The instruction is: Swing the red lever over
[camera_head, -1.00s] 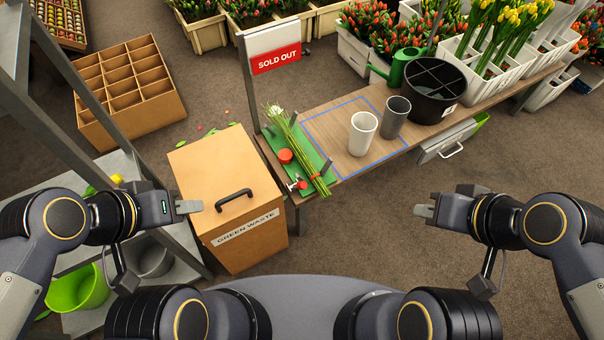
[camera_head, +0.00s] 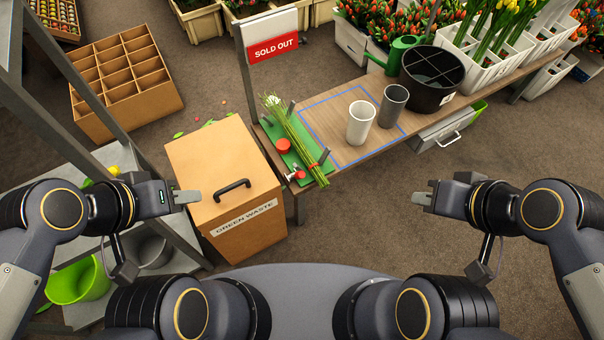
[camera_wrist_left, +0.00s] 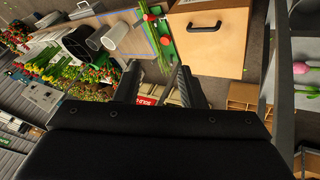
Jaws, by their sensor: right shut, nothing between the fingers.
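A green board (camera_head: 284,135) lies at the left end of the wooden bench, with a bunch of green stems (camera_head: 298,140) across it. A red round knob (camera_head: 283,146) sits on the board. A small red-tipped metal fitting (camera_head: 298,174), perhaps the red lever, is at its front edge. Both red parts also show in the left wrist view, but which is the lever is unclear. My left gripper (camera_head: 188,197) is open and empty above the left side of the bin, well left of the board. My right gripper (camera_head: 422,198) is shut and empty, right of the bench.
The cardboard-coloured green waste bin (camera_head: 225,165) with a black handle stands between my left gripper and the board. A white cup (camera_head: 361,123), a grey cup (camera_head: 393,105) and a black bucket (camera_head: 430,80) stand on the bench (camera_head: 350,150). A sold-out sign (camera_head: 274,47) rises behind.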

